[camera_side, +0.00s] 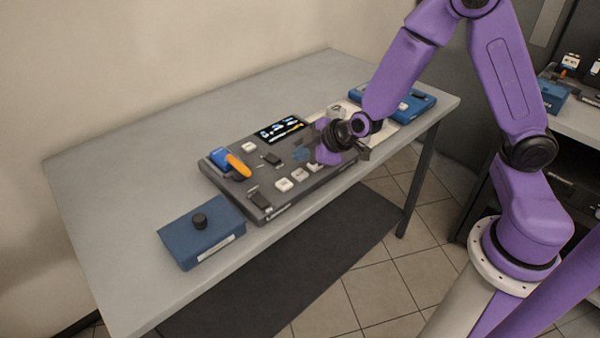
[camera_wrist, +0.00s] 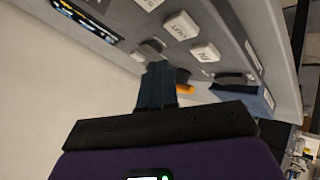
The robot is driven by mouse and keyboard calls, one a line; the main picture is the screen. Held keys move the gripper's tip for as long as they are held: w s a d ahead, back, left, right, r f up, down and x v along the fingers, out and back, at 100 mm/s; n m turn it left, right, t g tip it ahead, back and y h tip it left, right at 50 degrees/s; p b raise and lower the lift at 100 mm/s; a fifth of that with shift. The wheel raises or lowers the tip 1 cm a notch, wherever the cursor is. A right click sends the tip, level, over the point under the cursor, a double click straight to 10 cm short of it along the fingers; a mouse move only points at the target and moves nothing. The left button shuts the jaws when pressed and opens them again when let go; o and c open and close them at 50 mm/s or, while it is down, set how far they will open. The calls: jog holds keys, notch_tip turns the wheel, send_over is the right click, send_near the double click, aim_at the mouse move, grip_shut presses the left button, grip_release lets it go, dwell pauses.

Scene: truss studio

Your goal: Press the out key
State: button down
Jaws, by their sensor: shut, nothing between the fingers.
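The dark control panel (camera_side: 222,187) lies on the table, with a row of white keys along its front side. In the wrist view a white key (camera_wrist: 181,26) has small dark lettering, and another white key (camera_wrist: 205,51) sits beside it. The letters are too small and tilted to read surely, so I cannot tell for certain which is the out key. My gripper (camera_wrist: 157,68) is shut and empty, its blue-grey fingers pointing at the panel. In the side view my gripper (camera_side: 302,154) hangs over the panel's right half, behind the front keys. I cannot tell whether it touches.
A blue box with a black knob (camera_side: 201,232) sits front left. Another blue box (camera_side: 416,104) lies at the far right. The table's left part (camera_side: 120,195) is clear.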

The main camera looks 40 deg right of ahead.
aim_at(303, 175)
jog(key=shift+f, duration=1.15)
jog(key=shift+f, duration=0.1)
dwell(1.2)
jog(key=shift+f, duration=0.35)
jog(key=shift+f, duration=0.4)
dwell(0.7)
jog(key=shift+r, duration=0.85)
jog(key=shift+r, duration=2.5)
